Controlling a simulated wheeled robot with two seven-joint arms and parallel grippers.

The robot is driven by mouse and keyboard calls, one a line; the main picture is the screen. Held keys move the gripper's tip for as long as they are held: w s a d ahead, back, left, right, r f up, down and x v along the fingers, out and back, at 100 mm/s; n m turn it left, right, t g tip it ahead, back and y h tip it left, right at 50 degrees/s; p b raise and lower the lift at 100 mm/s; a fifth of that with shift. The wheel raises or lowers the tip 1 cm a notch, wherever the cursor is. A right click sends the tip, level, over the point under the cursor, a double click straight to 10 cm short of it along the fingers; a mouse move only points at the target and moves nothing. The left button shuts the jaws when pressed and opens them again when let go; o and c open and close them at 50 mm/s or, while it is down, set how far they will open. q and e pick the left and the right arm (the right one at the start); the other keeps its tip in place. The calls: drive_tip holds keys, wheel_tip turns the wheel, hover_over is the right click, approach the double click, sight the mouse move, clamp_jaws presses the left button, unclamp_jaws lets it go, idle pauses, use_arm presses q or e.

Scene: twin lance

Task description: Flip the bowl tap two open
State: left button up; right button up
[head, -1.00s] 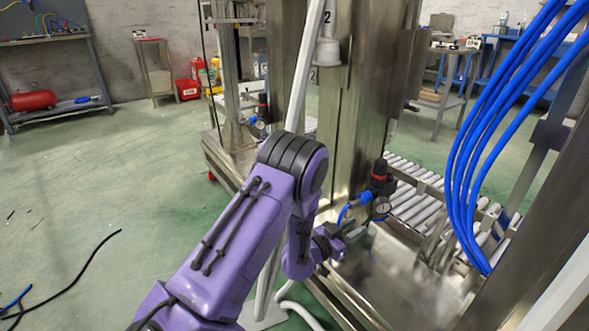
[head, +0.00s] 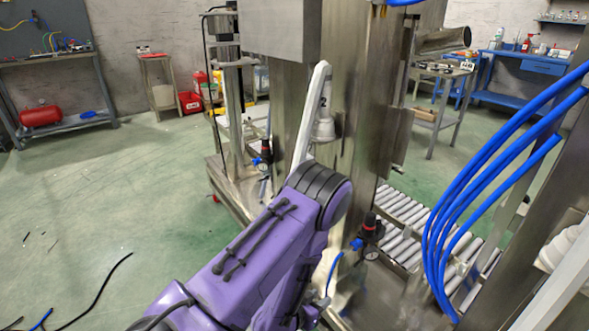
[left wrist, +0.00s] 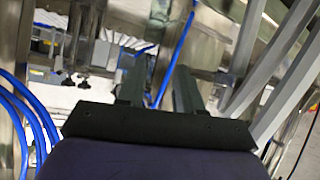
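A pale grey bar marked "2" (head: 321,88), with a white fitting (head: 324,128) below the mark, stands against the steel column (head: 352,90) in the head view. I cannot tell which part is bowl tap two. My purple left arm reaches in from the bottom and covers the lower part of the bar. My right gripper is not in view.
A black regulator with a red ring and gauge (head: 371,232) sits close right of my left arm. Blue hoses (head: 470,200) hang at the right. A roller conveyor (head: 405,215) lies behind. Open green floor (head: 110,205) is at the left.

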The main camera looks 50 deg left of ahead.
use_arm(q)
drive_tip(key=s+d+r+n+g+y+p, duration=0.1)
drive_tip(key=s+r+g+p, duration=0.3)
drive_tip(key=s+p, duration=0.4)
drive_tip(key=shift+s+d+n+g+p, duration=0.4)
drive_tip(key=shift+s+d+n, duration=0.25)
drive_tip(key=shift+s, duration=0.4)
